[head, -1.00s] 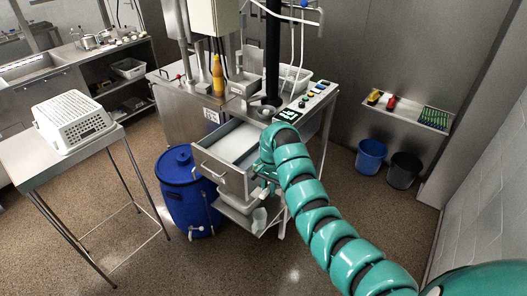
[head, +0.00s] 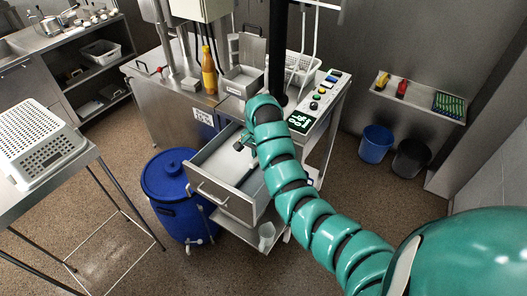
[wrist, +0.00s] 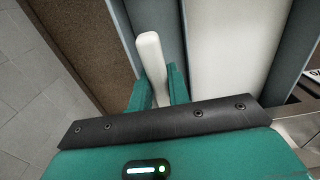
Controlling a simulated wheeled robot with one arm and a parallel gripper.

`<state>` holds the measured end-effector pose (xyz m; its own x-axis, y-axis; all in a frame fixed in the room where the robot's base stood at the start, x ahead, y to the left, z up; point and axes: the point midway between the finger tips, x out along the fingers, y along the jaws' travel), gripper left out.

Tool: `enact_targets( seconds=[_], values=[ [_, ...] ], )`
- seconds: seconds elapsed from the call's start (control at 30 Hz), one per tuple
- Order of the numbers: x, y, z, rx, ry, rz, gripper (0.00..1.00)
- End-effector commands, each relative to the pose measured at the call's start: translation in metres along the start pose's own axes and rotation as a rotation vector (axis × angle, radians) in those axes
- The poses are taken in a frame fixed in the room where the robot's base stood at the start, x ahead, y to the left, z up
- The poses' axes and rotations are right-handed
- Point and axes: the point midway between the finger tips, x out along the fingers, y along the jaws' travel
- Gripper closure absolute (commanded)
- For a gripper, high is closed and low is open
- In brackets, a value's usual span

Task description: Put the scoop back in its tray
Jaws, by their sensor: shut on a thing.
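My gripper (head: 246,146) is above the open metal drawer (head: 228,202), near its right side. In the wrist view, my two teal fingers are shut on a white rounded bar (wrist: 149,48), which looks like the scoop's handle. It sticks out beyond the fingertips. The rest of the scoop is hidden, and I cannot make it out in the head view. A small metal tray (head: 243,84) stands on the machine top behind the drawer. I cannot tell whether it is the scoop's tray.
A yellow bottle (head: 209,72) stands left of the small tray. A button panel (head: 318,105) is to the right. A blue barrel (head: 172,190) stands left of the drawer. A pale container (head: 266,236) sits on the shelf below.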

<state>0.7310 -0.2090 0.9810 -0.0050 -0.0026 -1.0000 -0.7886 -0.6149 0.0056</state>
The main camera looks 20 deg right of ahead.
Motion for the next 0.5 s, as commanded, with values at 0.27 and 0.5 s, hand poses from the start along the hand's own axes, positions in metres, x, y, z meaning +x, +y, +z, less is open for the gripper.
enact_targets(
  seconds=[0.27,0.5],
  values=[
    [0.015,-0.001,0.000,0.000,0.002,0.001,1.00],
    [0.038,0.001,0.000,0.000,0.001,0.003,1.00]
  ],
)
